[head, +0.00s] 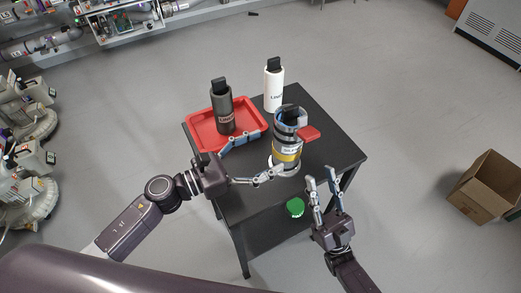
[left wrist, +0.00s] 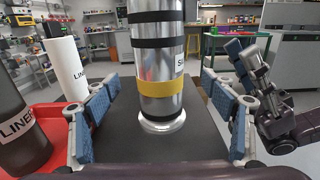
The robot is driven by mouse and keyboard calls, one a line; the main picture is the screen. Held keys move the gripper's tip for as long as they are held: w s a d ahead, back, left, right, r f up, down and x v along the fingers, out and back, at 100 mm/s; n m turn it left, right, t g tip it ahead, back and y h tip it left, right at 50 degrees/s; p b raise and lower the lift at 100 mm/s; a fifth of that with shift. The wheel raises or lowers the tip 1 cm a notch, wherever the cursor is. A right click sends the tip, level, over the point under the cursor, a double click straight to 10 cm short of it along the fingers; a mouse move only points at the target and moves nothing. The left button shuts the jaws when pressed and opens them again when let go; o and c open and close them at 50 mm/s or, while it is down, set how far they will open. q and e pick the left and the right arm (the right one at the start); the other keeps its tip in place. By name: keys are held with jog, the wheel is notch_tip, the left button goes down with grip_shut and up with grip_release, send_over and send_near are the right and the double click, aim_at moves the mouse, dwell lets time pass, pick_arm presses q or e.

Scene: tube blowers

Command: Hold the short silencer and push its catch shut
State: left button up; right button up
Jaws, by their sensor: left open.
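The short silencer (head: 287,153), a shiny metal cylinder with dark bands, a yellow band and a partly hidden label, stands upright on the black table. It also fills the middle of the left wrist view (left wrist: 158,65). A red tab (head: 309,133), which looks like its catch, sticks out to the right near its top. My left gripper (head: 253,157) is open, with one finger on each side of the silencer and gaps showing in the left wrist view. My right gripper (head: 325,184) is open and empty, in front and right of the silencer.
A red tray (head: 197,119) holds a dark bottle-like liner (head: 223,108). A white liner (head: 273,88) stands behind the silencer. A green round thing (head: 295,207) sits lower, beyond the table's front edge. The table's right side (head: 338,152) is clear. A cardboard box (head: 484,186) stands at right.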

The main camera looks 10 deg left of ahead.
aim_at(288, 141)
pick_arm(q)
jog(key=x, duration=0.7)
jog(key=shift+w, duration=0.1)
